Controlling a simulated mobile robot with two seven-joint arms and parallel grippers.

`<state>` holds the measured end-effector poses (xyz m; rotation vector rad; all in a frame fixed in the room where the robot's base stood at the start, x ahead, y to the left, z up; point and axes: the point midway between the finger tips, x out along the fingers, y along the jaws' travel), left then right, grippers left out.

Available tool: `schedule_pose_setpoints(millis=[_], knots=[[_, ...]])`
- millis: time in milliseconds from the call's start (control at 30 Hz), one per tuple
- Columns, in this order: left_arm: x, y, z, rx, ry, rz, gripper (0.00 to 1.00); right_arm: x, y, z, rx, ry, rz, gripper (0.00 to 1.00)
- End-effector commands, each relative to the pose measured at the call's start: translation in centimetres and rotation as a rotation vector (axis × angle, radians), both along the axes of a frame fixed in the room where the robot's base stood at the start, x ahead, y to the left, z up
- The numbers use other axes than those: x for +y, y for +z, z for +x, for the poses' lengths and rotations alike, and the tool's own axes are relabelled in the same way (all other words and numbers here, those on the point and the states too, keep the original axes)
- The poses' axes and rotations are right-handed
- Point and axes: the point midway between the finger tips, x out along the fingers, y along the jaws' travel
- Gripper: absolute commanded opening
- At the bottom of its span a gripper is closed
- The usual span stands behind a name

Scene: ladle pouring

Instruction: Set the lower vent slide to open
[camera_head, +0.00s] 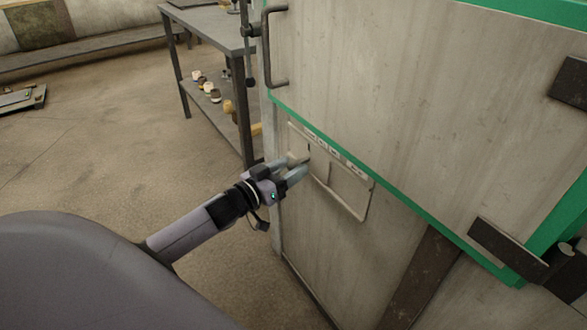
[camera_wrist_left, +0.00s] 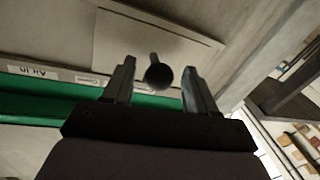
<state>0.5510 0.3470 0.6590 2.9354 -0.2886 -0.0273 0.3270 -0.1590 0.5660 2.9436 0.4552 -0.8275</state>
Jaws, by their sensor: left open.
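The lower vent slide is a pale flat plate (camera_head: 345,190) in a shallow frame low on the big panelled front, below the green edge. It also shows as a flat plate (camera_wrist_left: 130,38) in the left wrist view. A dark round-ended knob (camera_wrist_left: 158,76) stands out from it. My left gripper (camera_head: 301,166) is at the left part of the vent; its open fingers (camera_wrist_left: 157,80) lie on either side of the knob with a gap at each side. In the head view the fingers hide the knob. My right gripper is in neither view.
Above the vent is a large panel with a green border (camera_head: 400,200) and a dark bar handle (camera_head: 268,45). A label reading "Air in" (camera_wrist_left: 42,72) is beside the plate. A metal shelf table (camera_head: 215,30) with several small jars stands behind at left. Floor at left is mostly clear.

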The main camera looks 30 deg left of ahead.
Motion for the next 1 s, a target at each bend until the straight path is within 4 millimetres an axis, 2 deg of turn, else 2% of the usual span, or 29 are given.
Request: schedule_pose_setpoints(millis=[200, 533, 567, 700, 733, 867, 1000], knots=[[-0.3, -0.1, 1.3, 0.000, 0.000, -0.001, 0.57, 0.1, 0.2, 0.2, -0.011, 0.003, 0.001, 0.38], [-0.3, 0.0, 1.5, 0.001, 0.000, -0.001, 0.57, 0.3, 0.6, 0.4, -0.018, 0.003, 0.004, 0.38], [-0.3, 0.0, 1.5, 0.001, 0.000, -0.001, 0.51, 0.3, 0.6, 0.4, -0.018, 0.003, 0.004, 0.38], [-0.3, 0.0, 1.5, 0.001, 0.000, -0.001, 0.05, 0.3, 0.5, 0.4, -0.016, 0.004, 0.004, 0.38], [-0.3, 0.0, 1.5, 0.001, 0.000, -0.001, 0.00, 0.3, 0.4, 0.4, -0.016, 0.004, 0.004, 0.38], [-0.4, 0.0, 1.5, 0.001, 0.000, -0.001, 0.00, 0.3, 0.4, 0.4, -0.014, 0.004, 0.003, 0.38], [-1.8, 0.2, 0.9, 0.003, -0.003, -0.007, 0.00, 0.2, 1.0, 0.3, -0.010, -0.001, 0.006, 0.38]])
